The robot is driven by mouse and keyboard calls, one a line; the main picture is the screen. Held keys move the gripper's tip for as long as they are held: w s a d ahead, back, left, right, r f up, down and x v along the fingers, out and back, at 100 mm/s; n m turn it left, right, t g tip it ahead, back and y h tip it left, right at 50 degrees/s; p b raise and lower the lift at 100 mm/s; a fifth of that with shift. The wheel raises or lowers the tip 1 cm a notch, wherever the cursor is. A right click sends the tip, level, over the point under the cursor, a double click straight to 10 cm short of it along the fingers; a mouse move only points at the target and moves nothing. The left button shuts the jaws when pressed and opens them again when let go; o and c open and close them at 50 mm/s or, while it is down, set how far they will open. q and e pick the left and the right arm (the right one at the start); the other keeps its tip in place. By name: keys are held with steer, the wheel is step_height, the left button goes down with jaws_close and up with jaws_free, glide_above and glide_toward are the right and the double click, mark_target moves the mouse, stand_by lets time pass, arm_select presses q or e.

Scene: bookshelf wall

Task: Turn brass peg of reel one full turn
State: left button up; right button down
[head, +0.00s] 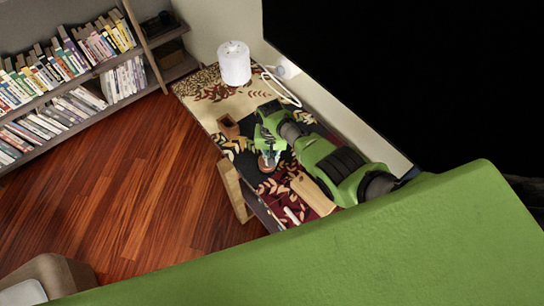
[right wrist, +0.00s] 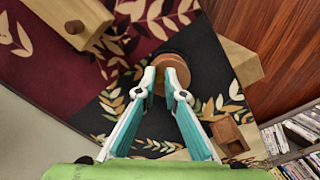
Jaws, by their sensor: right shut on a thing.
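The reel (right wrist: 177,69) is a round, reddish-brown disc lying on the dark part of the patterned table cover. It also shows in the head view (head: 266,162), partly behind my gripper. My right gripper (right wrist: 160,79) reaches over the reel's near-left part in the right wrist view, its teal fingers nearly together. It also shows in the head view (head: 269,153), coming down from above. It is shut on the small brass peg, which is mostly hidden between the fingertips. How far the peg is turned cannot be told. My left gripper is out of view.
A small brown open box (head: 228,127) and a white cylinder (head: 234,63) stand farther back. A white cable lies by the wall. Bookshelves (head: 70,75) stand at left, beyond open wooden floor.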

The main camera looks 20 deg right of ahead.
steer(key=shift+a+m, duration=0.15)
steer(key=shift+m, duration=0.35)
steer(key=c, duration=2.1)
jaws_free()
steer(key=shift+r, duration=0.1)
step_height(320, 180, up, 12)
